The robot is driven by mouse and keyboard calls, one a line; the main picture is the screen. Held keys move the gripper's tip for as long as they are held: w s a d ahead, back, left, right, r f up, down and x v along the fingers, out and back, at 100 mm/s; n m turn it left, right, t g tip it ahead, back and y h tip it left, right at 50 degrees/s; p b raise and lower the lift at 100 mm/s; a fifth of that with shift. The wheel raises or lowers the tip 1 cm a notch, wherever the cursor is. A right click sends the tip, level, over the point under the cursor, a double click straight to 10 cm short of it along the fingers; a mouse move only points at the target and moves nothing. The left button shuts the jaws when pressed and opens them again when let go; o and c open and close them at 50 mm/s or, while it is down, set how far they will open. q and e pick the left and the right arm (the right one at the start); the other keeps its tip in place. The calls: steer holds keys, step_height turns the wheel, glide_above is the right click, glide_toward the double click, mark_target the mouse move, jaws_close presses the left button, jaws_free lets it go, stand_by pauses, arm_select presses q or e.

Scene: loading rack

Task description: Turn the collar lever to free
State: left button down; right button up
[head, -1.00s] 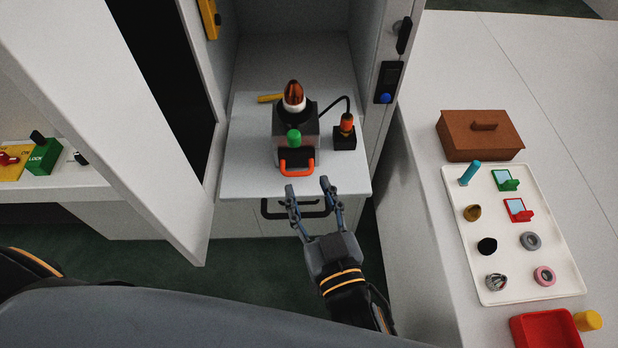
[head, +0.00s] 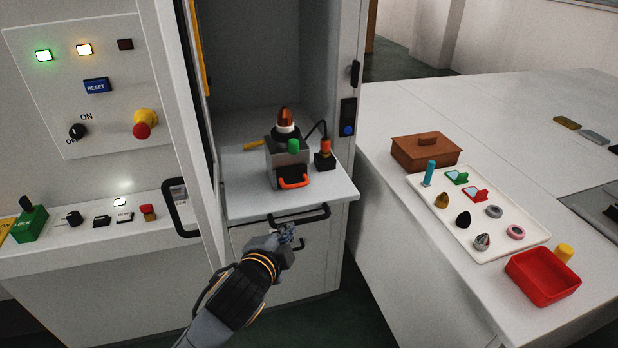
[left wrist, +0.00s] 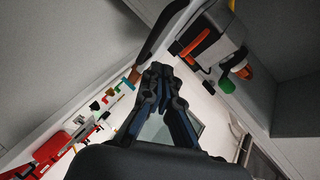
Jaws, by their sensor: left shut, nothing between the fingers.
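A grey block device (head: 288,165) stands on the pull-out shelf (head: 235,203) of the open cabinet. It has a black collar with a copper-tipped cone (head: 285,118) on top, a green knob (head: 293,146) and an orange handle (head: 294,183) in front. A yellow lever (head: 253,146) sticks out to the left behind it; I take this as the collar lever, partly hidden by the block. My left gripper (head: 288,232) is shut and empty, below the shelf's front edge near the black bar handle. The left wrist view shows its closed fingers (left wrist: 160,76) apart from the orange handle (left wrist: 190,46).
A small black box with an orange plug (head: 325,158) stands right of the device, cabled to it. The open cabinet door (head: 170,110) and control panel (head: 85,90) are left. The right table holds a brown box (head: 425,155), a white tray (head: 480,248) and a red bin (head: 545,280).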

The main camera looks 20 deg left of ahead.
mark_target(291, 142)
arm_select(q)
steer(key=w+d+r+m+t+h, duration=0.15)
steer(key=w+r+m+t, duration=0.35)
steer(key=r, duration=0.6)
steer(key=w+d+g+p, duration=0.1)
steer(key=w+p, duration=0.2)
steer(key=w, duration=0.7)
steer(key=a, duration=0.1)
steer(key=s+a+p, duration=0.1)
steer(key=a, duration=0.1)
steer(key=shift+s+a+r+m, duration=0.15)
steer(key=shift+a+r+m, duration=0.05)
steer(key=shift+a+m, duration=0.1)
arm_select(e)
steer(key=r, duration=0.1)
steer(key=s+r, duration=0.2)
steer(key=shift+d+r, duration=0.15)
steer(key=shift+d, duration=0.2)
arm_select(q)
steer(key=shift+d, duration=0.1)
arm_select(e)
steer(key=shift+w, duration=0.1)
